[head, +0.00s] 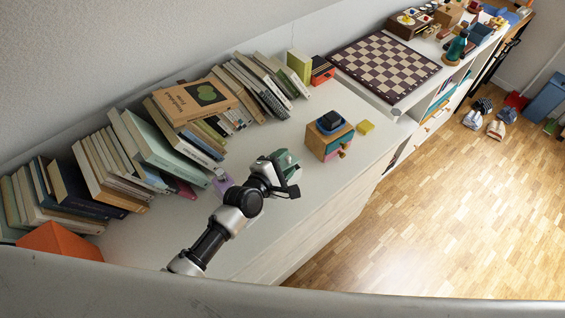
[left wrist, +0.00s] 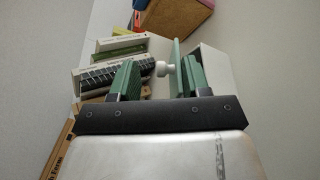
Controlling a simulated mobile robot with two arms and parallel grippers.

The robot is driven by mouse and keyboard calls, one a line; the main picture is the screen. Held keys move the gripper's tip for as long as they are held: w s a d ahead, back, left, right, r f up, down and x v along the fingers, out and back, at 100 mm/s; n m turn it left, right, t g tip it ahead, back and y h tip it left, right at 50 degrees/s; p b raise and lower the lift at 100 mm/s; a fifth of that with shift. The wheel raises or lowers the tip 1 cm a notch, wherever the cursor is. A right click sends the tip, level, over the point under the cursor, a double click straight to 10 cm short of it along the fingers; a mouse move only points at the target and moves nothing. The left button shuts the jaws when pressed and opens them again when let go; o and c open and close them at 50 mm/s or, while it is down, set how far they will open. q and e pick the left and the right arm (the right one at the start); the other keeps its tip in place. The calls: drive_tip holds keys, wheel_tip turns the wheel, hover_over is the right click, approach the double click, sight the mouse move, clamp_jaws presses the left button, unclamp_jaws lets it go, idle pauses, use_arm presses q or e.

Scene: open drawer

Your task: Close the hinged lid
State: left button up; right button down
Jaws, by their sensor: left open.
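A small green thing (head: 287,159), which appears to be the lidded box, is on the white cabinet top beside my left gripper (head: 283,176) in the head view. The gripper hides part of it. In the left wrist view a thin green panel (left wrist: 176,60), seemingly the raised lid, stands nearly edge-on with a white knob (left wrist: 164,69) on its left side. A pale box-like side (left wrist: 217,75) is to its right. My left gripper (left wrist: 157,83) is open, with the knob and panel between its fingers in the picture. I cannot tell whether they touch. My right gripper is not in view.
A wooden box (head: 330,137) with a blue top stands to the right, with a yellow block (head: 366,127) beside it. Rows of books (head: 140,150) line the wall. A purple item (head: 222,186) lies beside my arm. The front strip of the cabinet top (head: 310,205) is clear.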

use_arm(q)
drive_tip(key=v, duration=1)
drive_tip(key=shift+s+a, duration=0.15)
drive_tip(key=shift+s, duration=0.25)
